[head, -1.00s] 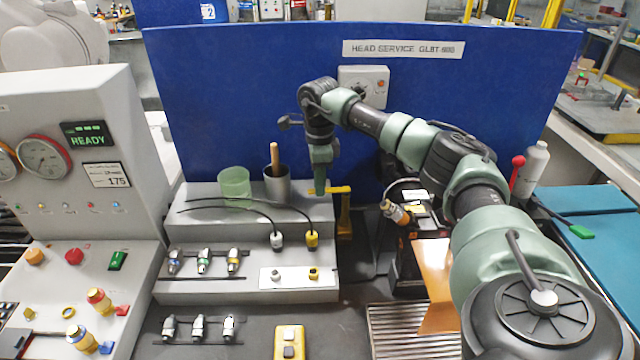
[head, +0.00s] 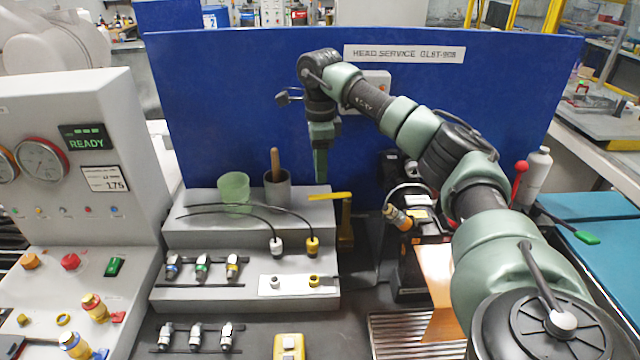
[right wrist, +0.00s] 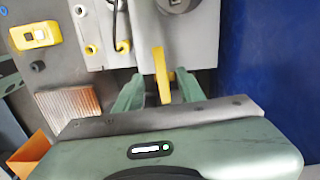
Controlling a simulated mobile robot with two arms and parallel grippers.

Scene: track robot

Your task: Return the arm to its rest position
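My right arm (head: 400,120) reaches in from the right and bends down in front of the blue panel. Its green gripper (head: 320,178) points down, just above the yellow lever handle (head: 329,196) in the head view. In the right wrist view the two fingers (right wrist: 158,92) are apart, with nothing held between them. The yellow handle (right wrist: 160,72) shows beyond the gap, apparently free of the fingers. My left gripper is not in view.
The grey stepped stand (head: 240,245) holds a green cup (head: 233,188), a dark cup (head: 277,190), cables and several connectors. A blue panel (head: 230,90) stands close behind. A white bottle (head: 536,172) and a red-knobbed lever (head: 520,168) are near my arm.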

